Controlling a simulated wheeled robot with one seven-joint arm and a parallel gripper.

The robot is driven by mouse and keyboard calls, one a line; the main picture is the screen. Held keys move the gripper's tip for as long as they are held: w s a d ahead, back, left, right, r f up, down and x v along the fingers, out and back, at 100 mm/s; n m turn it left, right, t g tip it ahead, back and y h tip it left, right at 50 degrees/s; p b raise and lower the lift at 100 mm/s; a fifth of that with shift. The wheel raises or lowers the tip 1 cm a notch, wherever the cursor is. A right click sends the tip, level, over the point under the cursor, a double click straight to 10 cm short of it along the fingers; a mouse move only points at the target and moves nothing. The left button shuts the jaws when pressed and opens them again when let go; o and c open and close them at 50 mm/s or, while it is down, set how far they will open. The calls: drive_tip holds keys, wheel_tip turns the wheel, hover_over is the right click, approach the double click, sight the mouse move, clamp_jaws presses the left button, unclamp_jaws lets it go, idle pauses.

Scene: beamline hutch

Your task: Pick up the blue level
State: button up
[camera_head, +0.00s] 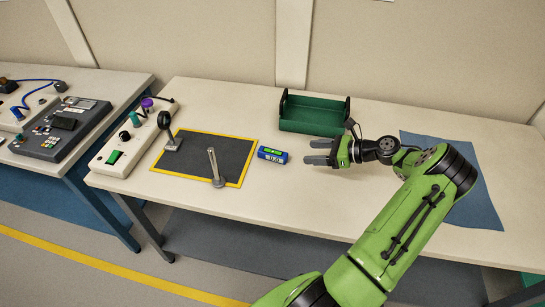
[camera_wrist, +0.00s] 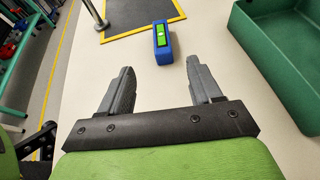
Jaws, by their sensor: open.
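The blue level (camera_head: 272,155) is a small blue block with a green window on top. It lies on the table at the right edge of the dark yellow-bordered mat. In the wrist view the blue level (camera_wrist: 163,42) is ahead of the fingertips, nearer the right finger. My gripper (camera_head: 308,152) is open and empty, a short way to the right of the level and pointing at it. In the wrist view my gripper (camera_wrist: 160,68) shows both grey fingers spread wide with nothing between them. The gripper does not appear to touch the level.
A green open tray (camera_head: 313,126) stands behind the gripper. The mat (camera_head: 203,183) bears a metal post (camera_head: 215,165) and a round-headed stand (camera_head: 168,128). A control box (camera_head: 125,140) is further left. A blue cloth (camera_head: 478,205) lies at right. The table front is clear.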

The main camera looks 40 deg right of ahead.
sight(275, 152)
drive_tip(key=b+x, duration=0.4)
drive_tip(key=x, duration=1.1)
drive_tip(key=shift+w+f, duration=0.2)
drive_tip(key=shift+f, duration=0.05)
drive_tip(key=shift+r, duration=0.1)
drive_tip(key=c, duration=1.1)
